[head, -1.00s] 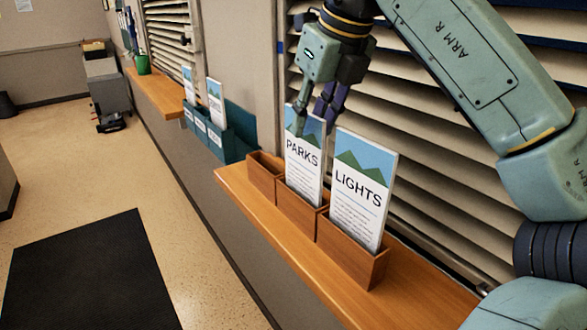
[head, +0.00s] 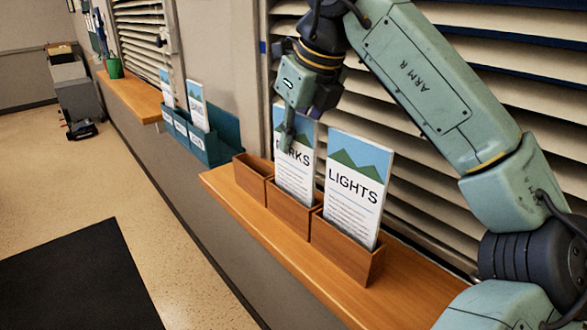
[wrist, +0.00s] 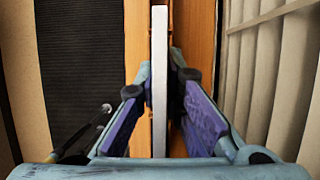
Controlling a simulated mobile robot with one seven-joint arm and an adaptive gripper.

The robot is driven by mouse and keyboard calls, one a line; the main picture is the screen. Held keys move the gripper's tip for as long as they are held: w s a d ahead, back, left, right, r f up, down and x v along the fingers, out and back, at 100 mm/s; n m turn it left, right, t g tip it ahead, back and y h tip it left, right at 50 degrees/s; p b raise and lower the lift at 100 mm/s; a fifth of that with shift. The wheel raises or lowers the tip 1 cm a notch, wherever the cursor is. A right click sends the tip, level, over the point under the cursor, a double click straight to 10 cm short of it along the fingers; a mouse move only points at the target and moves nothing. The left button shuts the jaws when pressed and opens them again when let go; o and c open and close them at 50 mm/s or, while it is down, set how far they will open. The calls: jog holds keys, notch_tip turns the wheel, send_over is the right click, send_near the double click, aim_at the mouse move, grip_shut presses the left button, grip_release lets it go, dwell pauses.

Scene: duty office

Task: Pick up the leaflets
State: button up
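The PARKS leaflets (head: 294,180) stand upright in the middle compartment of a wooden holder (head: 292,214) on the ledge. The LIGHTS leaflets (head: 353,190) stand in its right compartment. The left compartment looks empty. My gripper (head: 293,138) points down over the top of the PARKS leaflets. One finger is in front and covers part of the title; the other is hidden behind. In the wrist view, the leaflets (wrist: 160,75) show edge-on between the two fingers of my gripper (wrist: 162,78). The fingers are apart, with a gap beside the leaflets.
A wooden ledge (head: 240,211) carries the holder, with slatted shutters (head: 420,165) close behind. Farther left, a teal holder (head: 212,149) has more leaflets, and a green cup (head: 115,68) stands on a far ledge. A dark mat (head: 75,285) lies on open floor.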

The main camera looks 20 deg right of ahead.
grip_shut()
dwell(0.5)
notch_tip(320, 180, up, 10)
jog(key=shift+b, duration=0.45)
jog(key=shift+c, duration=0.2)
grip_release()
grip_shut()
dwell(0.5)
